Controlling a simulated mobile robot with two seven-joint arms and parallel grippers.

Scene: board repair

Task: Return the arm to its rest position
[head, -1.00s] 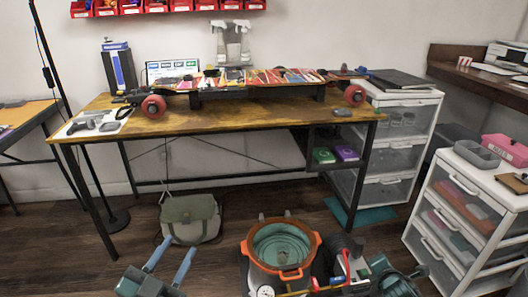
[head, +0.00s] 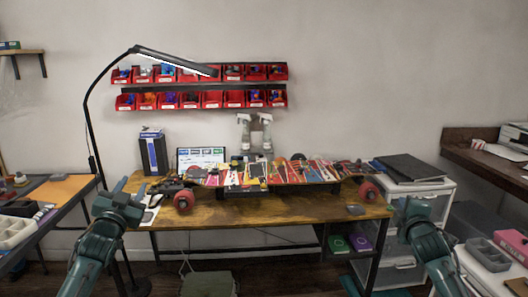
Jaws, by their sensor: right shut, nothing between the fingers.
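My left gripper (head: 131,187) is raised at the left, in front of the left end of the wooden workbench (head: 290,212). Its two fingers stand apart with nothing seen between them. My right gripper (head: 408,207) is raised at the right, in front of the bench's right end and the drawer unit. It is shut and empty.
Red parts bins (head: 235,98) hang on the wall. A blue box (head: 153,154) and spray bottles (head: 246,135) stand at the back. White drawers (head: 418,187) stand right. The bench's front strip is mostly clear.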

